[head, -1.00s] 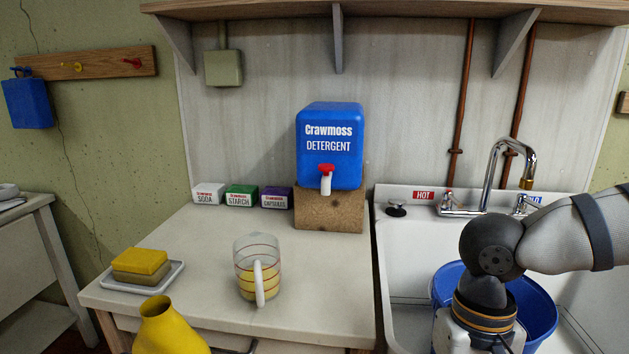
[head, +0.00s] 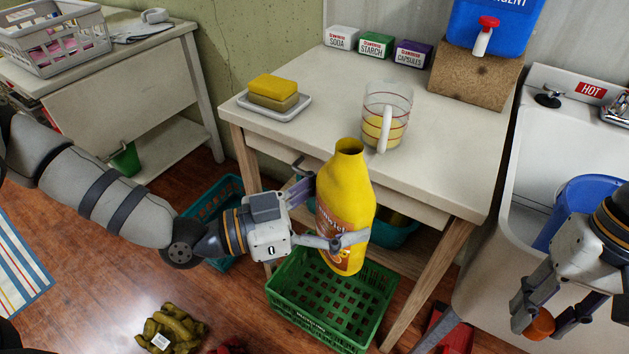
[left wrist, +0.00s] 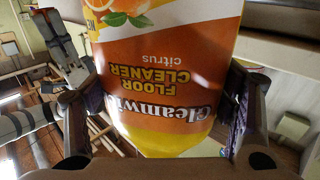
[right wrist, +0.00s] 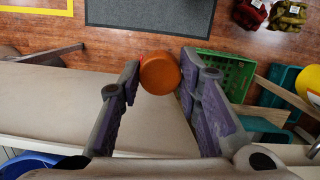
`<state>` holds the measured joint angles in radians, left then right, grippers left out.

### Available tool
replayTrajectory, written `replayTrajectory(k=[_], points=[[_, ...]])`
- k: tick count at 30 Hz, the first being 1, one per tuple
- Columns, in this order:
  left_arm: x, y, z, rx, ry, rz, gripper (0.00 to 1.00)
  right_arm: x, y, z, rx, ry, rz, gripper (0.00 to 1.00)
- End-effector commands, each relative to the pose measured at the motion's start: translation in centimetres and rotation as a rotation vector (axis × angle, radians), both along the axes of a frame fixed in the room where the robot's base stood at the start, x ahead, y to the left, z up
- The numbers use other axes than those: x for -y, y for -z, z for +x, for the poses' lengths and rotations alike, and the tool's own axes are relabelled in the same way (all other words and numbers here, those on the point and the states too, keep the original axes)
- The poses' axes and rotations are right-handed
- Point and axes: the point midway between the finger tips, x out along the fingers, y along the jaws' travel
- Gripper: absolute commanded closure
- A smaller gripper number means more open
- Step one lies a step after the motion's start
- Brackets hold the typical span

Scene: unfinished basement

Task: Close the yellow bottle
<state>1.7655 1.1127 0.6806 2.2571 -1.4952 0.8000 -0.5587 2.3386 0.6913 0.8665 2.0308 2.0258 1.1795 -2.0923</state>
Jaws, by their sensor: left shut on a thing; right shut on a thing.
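The yellow bottle (head: 345,190) is held upright in front of the table, its neck (head: 349,147) open with no cap on it. My left gripper (head: 328,214) is shut around its body. In the left wrist view its citrus floor cleaner label (left wrist: 160,75) fills the space between the fingers. My right gripper (head: 543,320) is shut on a small round orange cap (head: 541,324), to the right of the bottle and lower than its neck, in front of the sink. The cap (right wrist: 160,73) sits between the fingertips in the right wrist view.
A measuring jug (head: 385,112) with yellow liquid stands near the table's front edge, beyond the bottle. A sponge dish (head: 298,113) is to its left. A green crate (head: 283,296) is below the bottle. The sink (head: 500,225) with a blue bucket (head: 570,215) is right.

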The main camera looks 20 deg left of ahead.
Motion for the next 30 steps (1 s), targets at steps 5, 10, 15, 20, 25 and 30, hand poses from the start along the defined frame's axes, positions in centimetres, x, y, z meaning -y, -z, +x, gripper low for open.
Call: replayTrajectory(k=[5,10,15,20,25,30], points=[[4.0,0.4,0.6,0.009,0.216,0.004,0.81,0.0,0.0,0.0,0.001,0.000,0.000,0.77],[5.8,0.6,0.8,0.006,0.316,-0.001,0.81,0.0,0.0,0.0,0.001,0.000,0.000,0.77],[6.1,0.7,0.9,0.003,0.334,-0.003,0.81,0.0,0.0,0.0,0.001,0.000,0.000,0.77],[6.0,0.8,0.8,-0.001,0.332,-0.002,0.81,0.0,0.0,0.0,0.001,0.000,0.000,0.77],[6.0,0.7,0.8,0.001,0.332,-0.003,0.81,-0.8,-1.1,1.3,0.008,0.117,-0.001,0.77],[6.0,0.7,0.8,0.002,0.331,-0.003,0.81,-3.8,-4.9,4.7,0.019,0.517,-0.005,0.77]])
